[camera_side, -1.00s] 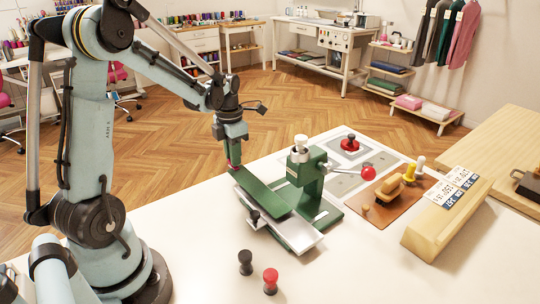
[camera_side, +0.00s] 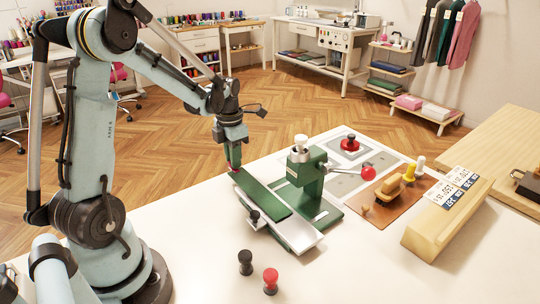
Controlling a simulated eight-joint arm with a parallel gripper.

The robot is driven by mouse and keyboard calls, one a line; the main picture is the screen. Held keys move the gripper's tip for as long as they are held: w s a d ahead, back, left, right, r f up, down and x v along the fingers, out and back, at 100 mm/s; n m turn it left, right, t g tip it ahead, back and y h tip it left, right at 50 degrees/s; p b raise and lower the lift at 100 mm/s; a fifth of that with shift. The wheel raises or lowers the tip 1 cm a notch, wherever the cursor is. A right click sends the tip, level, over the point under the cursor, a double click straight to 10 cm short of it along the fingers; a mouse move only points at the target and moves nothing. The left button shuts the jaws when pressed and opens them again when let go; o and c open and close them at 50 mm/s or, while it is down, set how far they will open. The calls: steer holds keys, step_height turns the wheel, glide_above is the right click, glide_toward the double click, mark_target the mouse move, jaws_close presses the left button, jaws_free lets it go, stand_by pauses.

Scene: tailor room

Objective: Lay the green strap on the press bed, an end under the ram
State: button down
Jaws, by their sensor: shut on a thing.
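The green strap (camera_side: 262,194) lies slanting along the press bed (camera_side: 308,240), its near right end by the foot of the press. My gripper (camera_side: 234,167) is shut on the strap's far left end, at the back left of the bed. The green press with its ram (camera_side: 301,157) and red-knobbed lever stands just right of the strap. Whether the strap's near end lies under the ram is hard to tell from this side.
A black peg (camera_side: 245,262) and a red peg (camera_side: 270,280) stand on the white table in front. A black knob (camera_side: 254,217) stands at the bed's left edge. A brown board (camera_side: 395,195) with tools and a wooden block (camera_side: 447,217) are at the right.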

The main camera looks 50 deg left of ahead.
steer(key=shift+f, duration=0.1)
steer(key=c, duration=1)
jaws_free()
steer(key=shift+o, duration=0.2)
step_height(320, 180, up, 12)
